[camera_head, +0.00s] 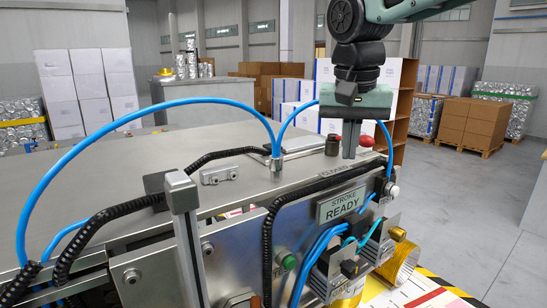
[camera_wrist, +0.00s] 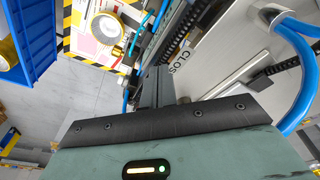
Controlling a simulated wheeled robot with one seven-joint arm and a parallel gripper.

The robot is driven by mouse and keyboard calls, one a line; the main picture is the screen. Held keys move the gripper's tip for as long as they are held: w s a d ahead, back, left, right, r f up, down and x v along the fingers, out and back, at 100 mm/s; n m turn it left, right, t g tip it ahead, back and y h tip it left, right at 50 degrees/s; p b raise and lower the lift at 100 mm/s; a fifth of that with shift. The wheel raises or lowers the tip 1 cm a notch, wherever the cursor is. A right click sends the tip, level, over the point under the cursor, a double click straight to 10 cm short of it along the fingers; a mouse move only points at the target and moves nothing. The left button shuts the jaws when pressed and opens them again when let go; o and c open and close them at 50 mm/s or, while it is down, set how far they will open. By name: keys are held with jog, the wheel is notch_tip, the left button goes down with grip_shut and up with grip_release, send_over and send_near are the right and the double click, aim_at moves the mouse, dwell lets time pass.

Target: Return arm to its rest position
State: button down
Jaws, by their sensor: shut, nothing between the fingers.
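My gripper (camera_head: 350,152) is at the upper right of the press in the head view, with its fingers pointing down. The fingers are together and hold nothing. They appear over or close to the press's back right part, near a dark knob (camera_head: 333,145) and a red knob (camera_head: 366,141); I cannot tell the exact gap. In the wrist view the shut fingers (camera_wrist: 155,82) reach out beside the press edge. The press (camera_head: 120,165) has a grey metal top and a "STROKE READY" sign (camera_head: 342,204) on its front.
Blue hoses (camera_head: 190,101) arch over the press and dark coiled cables run along it. A gold cylinder (camera_head: 398,264) is at its lower right. The wrist view shows a blue bin (camera_wrist: 38,35) and striped floor marking. Cartons (camera_head: 470,122) stand far back; floor at right is clear.

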jog(key=s+f+n+g+y+b, duration=0.1)
jog(key=s+f+n, duration=0.9)
jog(key=s+f, duration=1.3)
jog(key=s+g+b, duration=0.1)
jog(key=s+b, duration=0.1)
jog(key=s, duration=0.1)
jog(key=shift+s, duration=0.35)
